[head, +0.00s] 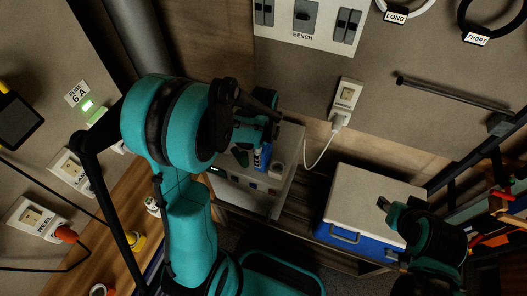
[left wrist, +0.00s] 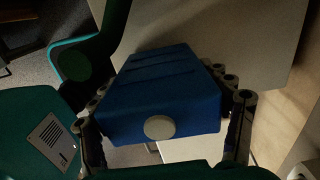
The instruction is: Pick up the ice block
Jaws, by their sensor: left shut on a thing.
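The ice block (left wrist: 160,95) is blue with a ribbed top and a round pale cap on its near end. My left gripper (left wrist: 168,100) is shut on it, with one finger along each side. In the head view the ice block (head: 262,157) shows as a small blue patch, partly hidden by my left gripper (head: 257,145). It is over the pale top of a grey-white box; whether it touches that top I cannot tell. My right gripper (head: 386,206) is over the lid of the blue cooler, away from the ice block; its finger opening is unclear.
The grey-white box (head: 240,192) stands against the wall. To its right is a blue cooler (head: 340,235) with a white lid, shut. A white cord hangs from a wall socket (head: 346,97) between them. A wooden bench (head: 180,185) lies left; a dark rail (head: 455,93) is at right.

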